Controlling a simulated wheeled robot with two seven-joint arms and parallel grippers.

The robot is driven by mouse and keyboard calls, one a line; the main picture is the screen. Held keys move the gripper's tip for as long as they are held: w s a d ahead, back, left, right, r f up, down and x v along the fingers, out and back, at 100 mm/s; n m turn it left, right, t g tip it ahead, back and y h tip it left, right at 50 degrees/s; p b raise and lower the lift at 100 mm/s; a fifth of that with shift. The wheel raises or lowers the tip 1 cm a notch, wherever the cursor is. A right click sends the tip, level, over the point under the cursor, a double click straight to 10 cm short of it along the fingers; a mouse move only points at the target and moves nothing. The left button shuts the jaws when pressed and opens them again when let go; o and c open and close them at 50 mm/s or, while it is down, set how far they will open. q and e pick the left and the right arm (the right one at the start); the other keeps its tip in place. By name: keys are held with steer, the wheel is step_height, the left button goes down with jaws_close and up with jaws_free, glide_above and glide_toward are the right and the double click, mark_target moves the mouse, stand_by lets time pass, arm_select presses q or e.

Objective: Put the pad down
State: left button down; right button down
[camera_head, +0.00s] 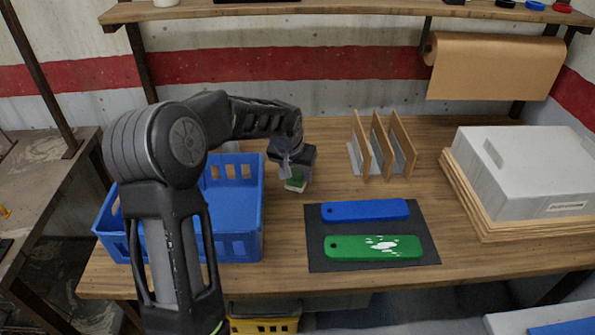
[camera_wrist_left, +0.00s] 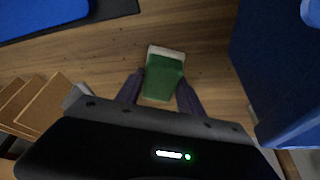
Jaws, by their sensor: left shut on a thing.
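The pad (camera_wrist_left: 163,80) is a green block with a pale whitish layer at one end. My left gripper (camera_wrist_left: 160,92) is shut on it, one dark finger on each side. In the head view the pad (camera_head: 295,185) shows below my left gripper (camera_head: 293,172), over the wooden table between the blue basket and the dark mat. I cannot tell whether the pad touches the table. A green bar (camera_head: 373,247) with white patches and a clean blue bar (camera_head: 364,210) lie on the dark mat (camera_head: 322,263). My right gripper is not in view.
A blue basket (camera_head: 250,217) stands left of the pad. A rack with upright wooden dividers (camera_head: 380,145) stands behind and to the right. A grey case on boards (camera_head: 530,172) fills the right side. Bare table (camera_head: 330,180) lies between the pad and rack.

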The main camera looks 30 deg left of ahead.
arm_select(q)
steer(key=shift+f, duration=0.2)
steer(key=c, duration=0.7)
jaws_free()
steer(key=shift+r, duration=0.1)
steer(key=shift+c, duration=0.2)
steer(key=shift+r, duration=0.1)
steer(key=shift+s+r, duration=0.1)
steer(key=shift+r, duration=0.4)
steer(key=b+v, duration=0.1)
steer(key=v, duration=1)
steer(key=shift+s+d, duration=0.15)
